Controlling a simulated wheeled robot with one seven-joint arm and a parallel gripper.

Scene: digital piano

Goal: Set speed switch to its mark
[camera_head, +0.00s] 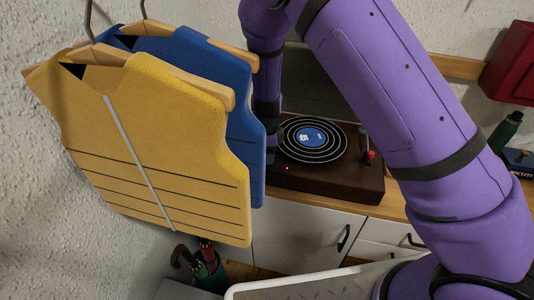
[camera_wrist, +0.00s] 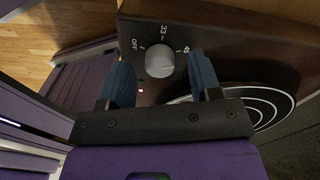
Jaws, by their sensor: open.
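The speed switch (camera_wrist: 160,61) is a round grey knob on the brown record player in the wrist view. Labels OFF, 33 and what looks like 45 stand around its far side. I cannot tell clearly where the knob points. My gripper (camera_wrist: 162,68) is open, with one blue finger to the left of the knob and one to the right. Gaps show between both fingers and the knob, and whether the tips reach down to its height is unclear. In the head view the record player (camera_head: 330,183) shows, but the knob is hidden behind the hanging vests and my arm.
A black record with a blue label (camera_head: 312,138) lies on the platter, with a red-topped lever (camera_head: 368,155) beside it. A yellow vest (camera_head: 160,150) and a blue vest (camera_head: 215,75) hang at the left. A dark green bottle (camera_head: 505,132) stands at the right.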

